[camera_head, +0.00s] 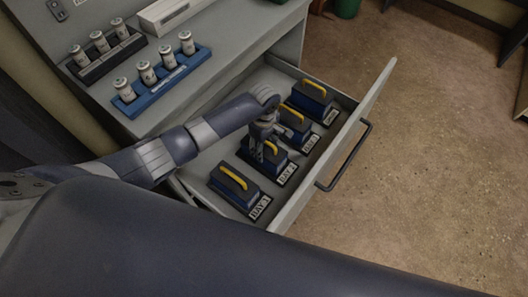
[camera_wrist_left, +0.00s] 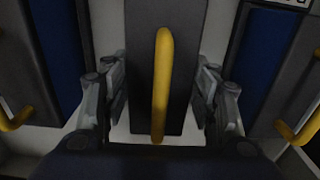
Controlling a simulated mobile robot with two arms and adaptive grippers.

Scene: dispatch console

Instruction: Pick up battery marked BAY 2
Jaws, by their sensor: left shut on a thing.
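The battery marked BAY 2 (camera_head: 277,160) is a dark block with blue sides and a yellow handle, in the open drawer (camera_head: 292,211). My left gripper (camera_head: 258,152) reaches down over it and is shut on it. In the left wrist view, the BAY 2 battery's yellow handle (camera_wrist_left: 162,85) runs lengthwise between the fingers of my left gripper (camera_wrist_left: 160,100), which lie on both sides of its dark body. The battery looks upright at drawer level; I cannot tell whether it is clear of the floor. My right gripper is not in view.
The BAY 1 battery (camera_head: 233,184) sits nearer in the drawer, the BAY 3 battery (camera_head: 294,122) and another battery (camera_head: 311,97) farther back. The neighbours are close on both sides. Racks of white canisters (camera_head: 162,80) stand on the console top. Open floor lies right of the drawer.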

